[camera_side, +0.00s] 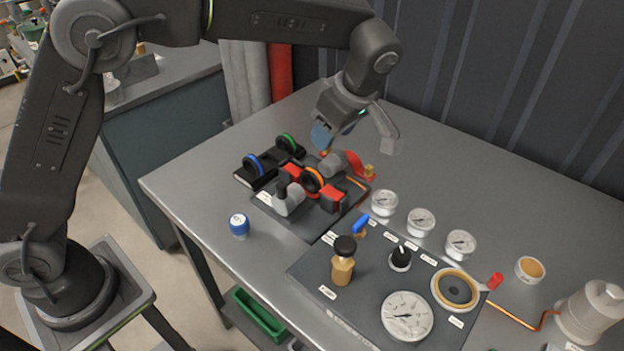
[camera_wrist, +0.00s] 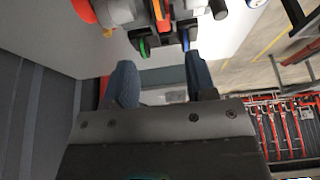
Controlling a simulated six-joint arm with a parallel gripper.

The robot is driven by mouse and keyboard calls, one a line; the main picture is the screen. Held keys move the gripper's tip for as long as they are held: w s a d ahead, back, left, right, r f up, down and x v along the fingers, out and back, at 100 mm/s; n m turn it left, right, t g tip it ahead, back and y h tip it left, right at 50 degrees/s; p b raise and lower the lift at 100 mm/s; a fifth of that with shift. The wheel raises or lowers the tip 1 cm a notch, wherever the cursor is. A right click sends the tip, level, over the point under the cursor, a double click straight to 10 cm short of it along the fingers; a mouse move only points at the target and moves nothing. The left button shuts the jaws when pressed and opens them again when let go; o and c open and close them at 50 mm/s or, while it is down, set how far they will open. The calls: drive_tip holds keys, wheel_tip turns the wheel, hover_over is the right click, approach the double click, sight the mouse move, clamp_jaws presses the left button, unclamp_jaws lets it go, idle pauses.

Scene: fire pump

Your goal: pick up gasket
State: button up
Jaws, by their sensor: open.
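Three upright rings that look like gaskets stand on the table: a green ring (camera_side: 287,143), a blue ring (camera_side: 253,164) and an orange ring (camera_side: 313,180). The green and blue rings are in a black holder (camera_side: 246,182); the orange one is in the red and grey pump assembly (camera_side: 290,200). My gripper (camera_side: 352,140) is open and empty, above and behind the assembly, to the right of the green ring. In the wrist view my fingers (camera_wrist: 161,78) are spread, with the green ring (camera_wrist: 144,47) and blue ring (camera_wrist: 186,40) beyond them. The pictures do not show which ring is meant.
A control panel (camera_side: 330,262) with a brass valve, knob and large gauge lies at the front right. Several small gauges (camera_side: 421,222) stand behind it. A blue-capped cylinder (camera_side: 239,225) stands at the front left. The table's back right (camera_side: 480,180) is clear, before a ribbed wall.

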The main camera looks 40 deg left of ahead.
sight(313, 171)
drive_tip(key=x, duration=1.4)
drive_tip(key=shift+w+d, duration=0.1)
clamp_jaws()
drive_tip(key=shift+r, duration=0.1)
